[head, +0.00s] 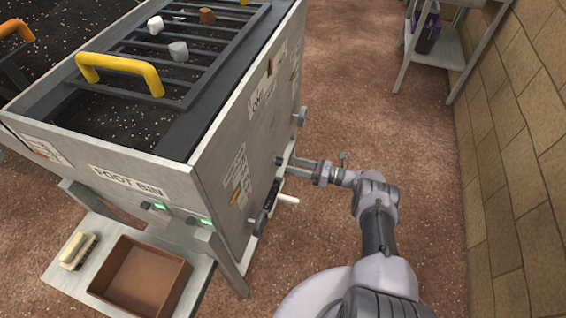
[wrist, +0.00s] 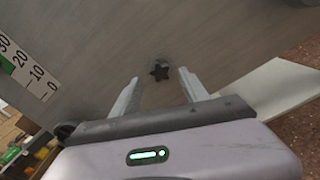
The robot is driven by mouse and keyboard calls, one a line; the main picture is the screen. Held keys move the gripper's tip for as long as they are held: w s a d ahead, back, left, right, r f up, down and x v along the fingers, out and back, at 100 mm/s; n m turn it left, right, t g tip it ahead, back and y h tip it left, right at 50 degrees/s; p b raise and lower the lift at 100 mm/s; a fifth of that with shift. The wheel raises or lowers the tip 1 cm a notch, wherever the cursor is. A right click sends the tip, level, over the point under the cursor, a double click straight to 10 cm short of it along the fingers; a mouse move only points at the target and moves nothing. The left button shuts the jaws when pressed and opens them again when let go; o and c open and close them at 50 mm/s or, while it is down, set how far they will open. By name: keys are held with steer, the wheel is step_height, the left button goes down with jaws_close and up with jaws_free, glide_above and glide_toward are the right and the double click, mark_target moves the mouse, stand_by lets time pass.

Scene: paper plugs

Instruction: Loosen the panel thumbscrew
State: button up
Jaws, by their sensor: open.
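The thumbscrew (wrist: 159,72) is a small black star-shaped knob on the grey metal panel (wrist: 95,55) in the wrist view. My gripper (wrist: 158,77) is open, with one finger to each side of the knob in that picture. Bare panel shows between the knob and each finger, so neither appears to touch it. How far the fingertips stand from the panel is hard to tell. In the head view my gripper (head: 293,166) is at the right side of the bin (head: 215,185), where the fingers largely hide the thumbscrew.
A shelf below the bin's front holds a brown tray (head: 142,277) and a brush (head: 77,250). A brick wall (head: 510,150) stands right, with open floor between.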

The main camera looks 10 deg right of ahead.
mark_target(279, 162)
steer(key=m, duration=0.7)
steer(key=shift+a, duration=0.1)
steer(key=shift+x, duration=1.95)
jaws_close()
